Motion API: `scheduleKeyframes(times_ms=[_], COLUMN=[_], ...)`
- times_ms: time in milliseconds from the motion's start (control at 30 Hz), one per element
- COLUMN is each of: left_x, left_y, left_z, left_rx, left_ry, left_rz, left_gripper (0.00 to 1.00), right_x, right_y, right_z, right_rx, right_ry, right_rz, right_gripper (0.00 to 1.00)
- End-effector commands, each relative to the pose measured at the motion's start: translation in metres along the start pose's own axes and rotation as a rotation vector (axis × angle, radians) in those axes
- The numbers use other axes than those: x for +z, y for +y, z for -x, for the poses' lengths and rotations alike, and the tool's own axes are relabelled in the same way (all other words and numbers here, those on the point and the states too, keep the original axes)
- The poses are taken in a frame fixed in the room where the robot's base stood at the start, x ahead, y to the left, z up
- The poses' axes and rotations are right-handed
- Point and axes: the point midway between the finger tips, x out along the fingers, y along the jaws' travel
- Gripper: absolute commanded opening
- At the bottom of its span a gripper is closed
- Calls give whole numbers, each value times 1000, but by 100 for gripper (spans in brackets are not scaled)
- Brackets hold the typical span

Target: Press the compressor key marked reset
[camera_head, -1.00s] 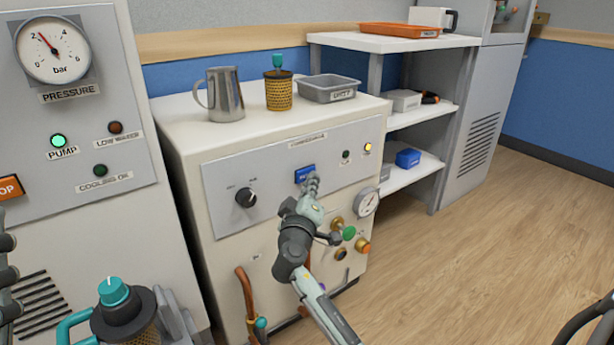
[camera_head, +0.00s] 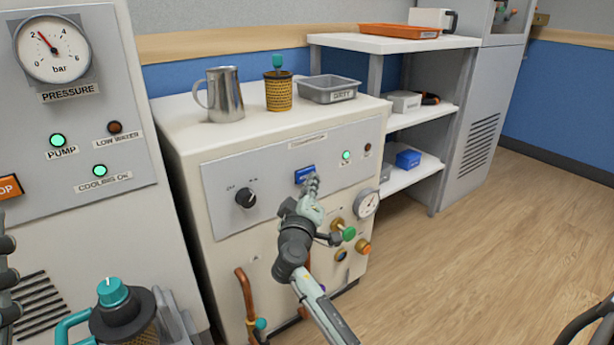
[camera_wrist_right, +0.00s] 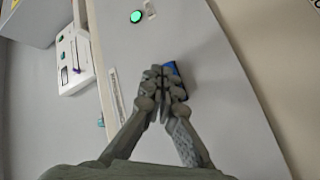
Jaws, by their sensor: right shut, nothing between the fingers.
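The blue key (camera_head: 304,174) sits on the grey control panel (camera_head: 225,215) of the cream compressor cabinet. Its marking is too small to read, and my fingers partly cover it. My right gripper (camera_head: 312,180) is shut and empty, with its fingertips at the key's lower right edge. In the right wrist view, the closed fingertips (camera_wrist_right: 160,72) overlap the blue key (camera_wrist_right: 174,72) and appear to touch it. The green lamp (camera_head: 346,155) on the panel is lit and the lamp beside it (camera_head: 367,147) is dark. Dark segments of what seems my left gripper (camera_head: 6,270) show at the left edge.
A black knob (camera_head: 245,198) is left of the key; a gauge (camera_head: 367,203) and valves (camera_head: 347,233) are to the lower right. A jug (camera_head: 225,95), a mesh canister (camera_head: 278,90) and a grey tray (camera_head: 328,90) stand on top.

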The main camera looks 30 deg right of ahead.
Motion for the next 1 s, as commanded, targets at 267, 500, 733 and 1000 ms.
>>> scheduleKeyframes(times_ms=[267, 500, 733, 1000], left_x=[0, 0, -2, -2], left_y=[0, 0, 0, 0], left_z=[-1, -1, -2, -3], left_rx=[0, 0, 0, 0], left_ry=[0, 0, 0, 0], left_rz=[0, 0, 0, 0], left_gripper=[45, 45, 45, 45], right_x=[6, 6, 16, 29], right_y=[6, 6, 15, 28], right_z=[8, 8, 21, 39], right_rx=[0, 0, 0, 0], right_ry=[-1, -1, -2, -2], right_rz=[0, 0, 0, 0], right_gripper=[0, 0, 0, 0])
